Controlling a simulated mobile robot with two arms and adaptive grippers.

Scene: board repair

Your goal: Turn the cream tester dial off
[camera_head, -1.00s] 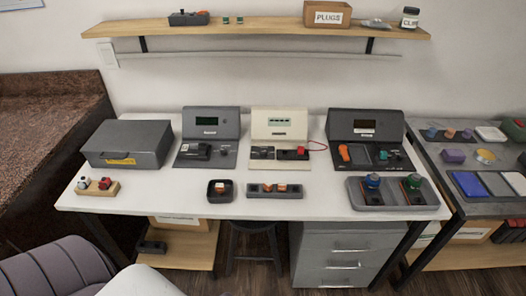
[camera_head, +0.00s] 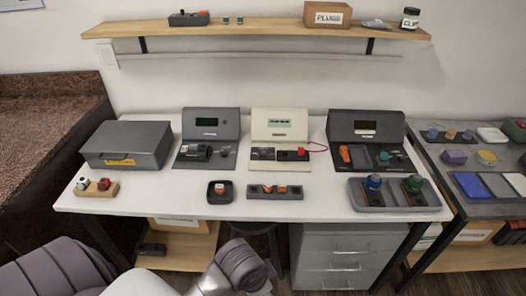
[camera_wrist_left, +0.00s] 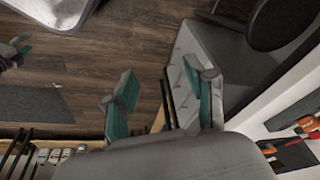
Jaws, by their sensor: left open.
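The cream tester (camera_head: 279,124) stands upright at the middle back of the white table in the head view, with a small lit display. On its base lie a dark part with pale markings (camera_head: 262,153) and a dark block with a red piece (camera_head: 302,151); the dial and its setting are too small to make out. My left gripper (camera_wrist_left: 160,98) shows in the left wrist view with its two teal-padded fingers apart and nothing between them. It is over the floor, away from the tester.
Dark grey testers stand left (camera_head: 211,122) and right (camera_head: 366,124) of the cream one. In front are a small black tray (camera_head: 221,199), a dark holder with orange-topped parts (camera_head: 275,195) and a grey tray (camera_head: 366,207). A grey box (camera_head: 127,142) sits at left. A drawer unit (camera_head: 345,262) stands below.

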